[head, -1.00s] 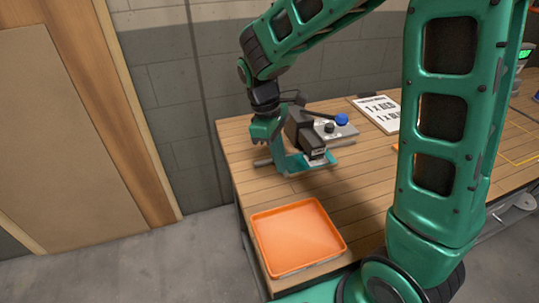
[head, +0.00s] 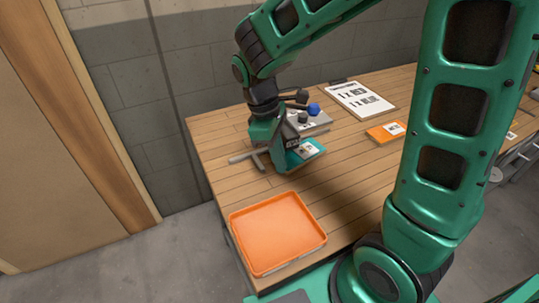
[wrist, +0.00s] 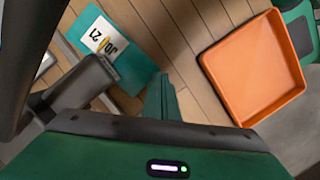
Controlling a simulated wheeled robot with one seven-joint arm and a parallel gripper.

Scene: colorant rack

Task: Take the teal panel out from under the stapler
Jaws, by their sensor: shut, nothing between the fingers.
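The teal panel (head: 310,148) lies on the wooden table beside my gripper, its white label showing. In the wrist view the panel (wrist: 142,68) is at the upper left, with a dark grey block that looks like the stapler (wrist: 92,82) over its lower left part. In the head view the stapler (head: 291,132) is mostly hidden behind my gripper. My gripper (head: 281,166) is shut and empty, pointing down at the near side of the panel. Its green fingers (wrist: 163,92) show in the wrist view, right of the stapler. I cannot tell whether they touch the panel.
An orange tray (head: 237,214) sits at the table's near left corner. A grey device with a blue knob (head: 314,108) stands behind the panel. A grey rod (head: 243,157) lies left of my gripper. An orange panel (head: 378,135) and a white sheet (head: 362,98) lie farther right.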

